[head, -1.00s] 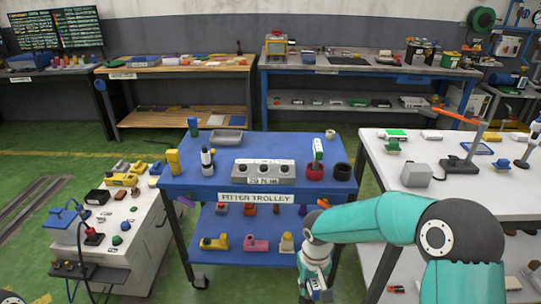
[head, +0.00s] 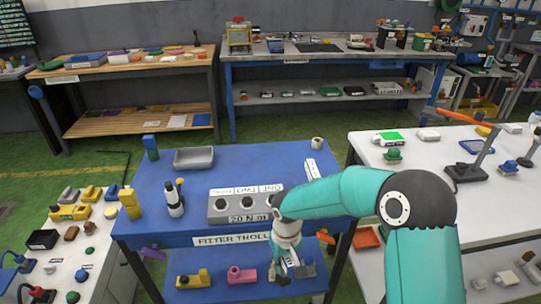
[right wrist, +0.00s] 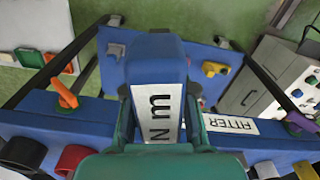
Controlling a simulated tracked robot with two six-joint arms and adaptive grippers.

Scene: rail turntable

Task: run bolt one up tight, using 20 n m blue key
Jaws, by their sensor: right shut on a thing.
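The blue trolley top (head: 250,165) carries a grey block (head: 222,208) with dark round holes or bolt heads. Tags on it read ONE and TWO, with ONE towards the right; a front plate reads 20 N m. My right gripper (head: 286,262) is in front of the trolley's front edge, below the block. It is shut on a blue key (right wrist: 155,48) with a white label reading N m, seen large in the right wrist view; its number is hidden. My right arm covers the block's right end. My left gripper is not in view.
A yellow tool (head: 130,203), a white-and-black tool (head: 175,199), a blue item (head: 151,147) and a grey tray (head: 193,158) stand on the trolley. A white bench (head: 400,180) is at right. Several parts lie on the lower shelf (head: 215,283).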

